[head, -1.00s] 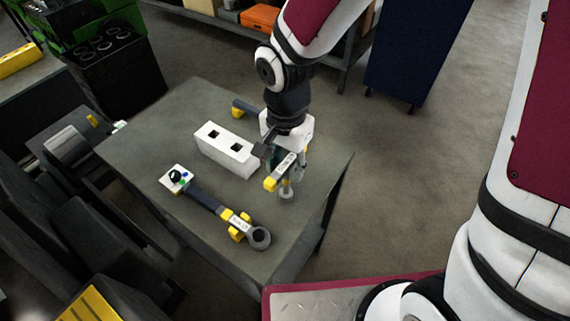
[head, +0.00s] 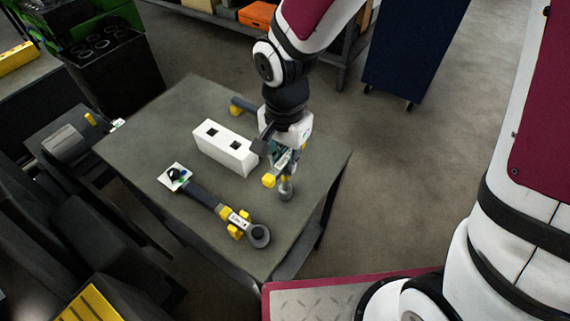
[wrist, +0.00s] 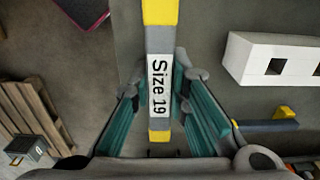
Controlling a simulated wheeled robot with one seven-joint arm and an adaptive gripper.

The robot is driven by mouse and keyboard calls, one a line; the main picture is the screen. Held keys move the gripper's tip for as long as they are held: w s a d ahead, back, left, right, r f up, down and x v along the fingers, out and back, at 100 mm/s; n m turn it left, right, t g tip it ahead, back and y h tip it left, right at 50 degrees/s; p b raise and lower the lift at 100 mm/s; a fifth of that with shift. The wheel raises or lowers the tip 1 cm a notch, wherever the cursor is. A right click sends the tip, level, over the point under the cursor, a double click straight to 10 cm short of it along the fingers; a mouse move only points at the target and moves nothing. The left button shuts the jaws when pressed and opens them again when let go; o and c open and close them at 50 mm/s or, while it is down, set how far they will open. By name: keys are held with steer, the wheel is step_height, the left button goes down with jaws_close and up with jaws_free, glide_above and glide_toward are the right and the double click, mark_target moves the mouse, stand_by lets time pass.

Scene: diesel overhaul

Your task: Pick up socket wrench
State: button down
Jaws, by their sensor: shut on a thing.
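My gripper (head: 281,160) is over the right part of the grey table in the head view. It is shut on a bar-shaped tool, taken as the socket wrench (wrist: 159,84), with a white "Size 19" label and yellow bands. In the wrist view the bar runs lengthwise between the teal finger pads. In the head view its yellow end (head: 268,181) shows below the fingers. A small round grey piece (head: 286,190) shows under the gripper; I cannot tell whether it belongs to the wrench.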

steer(key=shift+r, duration=0.45)
step_height(320, 180, up, 2)
steer(key=shift+r, duration=0.2)
steer(key=s+r+p, duration=0.1)
steer(key=s+p, duration=0.6)
steer(key=s, duration=0.9)
steer(key=shift+a+r, duration=0.15)
steer(key=shift+a, duration=0.15)
